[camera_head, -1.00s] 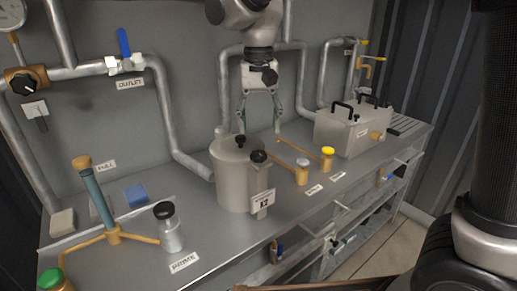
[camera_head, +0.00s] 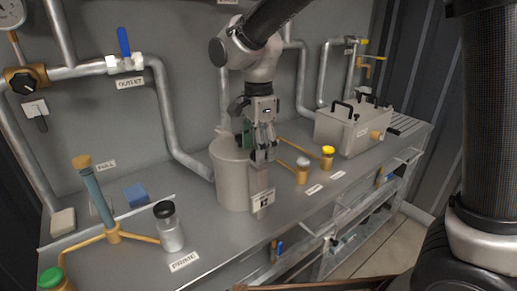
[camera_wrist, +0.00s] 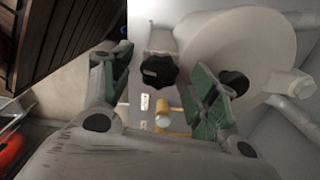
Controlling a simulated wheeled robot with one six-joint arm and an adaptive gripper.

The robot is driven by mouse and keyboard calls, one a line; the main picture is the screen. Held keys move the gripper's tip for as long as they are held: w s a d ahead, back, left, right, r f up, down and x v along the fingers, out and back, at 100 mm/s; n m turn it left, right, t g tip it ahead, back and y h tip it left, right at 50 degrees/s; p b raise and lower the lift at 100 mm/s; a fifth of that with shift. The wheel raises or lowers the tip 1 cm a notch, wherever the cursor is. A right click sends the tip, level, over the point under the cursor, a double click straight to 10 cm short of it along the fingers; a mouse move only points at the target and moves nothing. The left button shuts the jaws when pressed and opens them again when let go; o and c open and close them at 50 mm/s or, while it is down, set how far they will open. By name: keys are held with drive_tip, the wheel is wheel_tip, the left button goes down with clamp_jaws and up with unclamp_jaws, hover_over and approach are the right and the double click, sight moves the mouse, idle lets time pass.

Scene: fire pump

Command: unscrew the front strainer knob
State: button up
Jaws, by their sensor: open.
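The strainer is a pale grey pot (camera_head: 232,182) on the bench, with a label on its front; it fills the upper right of the wrist view (camera_wrist: 245,40). Its front knob (camera_wrist: 158,71), black and lobed, sits on a block at the pot's side. In the wrist view the knob lies between my two green-padded fingers, near their tips, with gaps on both sides. My gripper (camera_head: 262,146) is open and comes down from above onto the front of the pot. In the head view the fingers hide the knob. A second black knob (camera_wrist: 235,82) shows beside the right finger.
Small brass fittings with a white cap (camera_head: 303,162) and a yellow cap (camera_head: 327,152) stand right of the pot. A grey box with black handles (camera_head: 340,128) is farther right. A bottle (camera_head: 168,230) stands front left. Pipes run along the wall behind.

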drive_tip(key=shift+f, duration=0.4)
drive_tip(key=c, duration=1)
drive_tip(key=shift+n, duration=0.3)
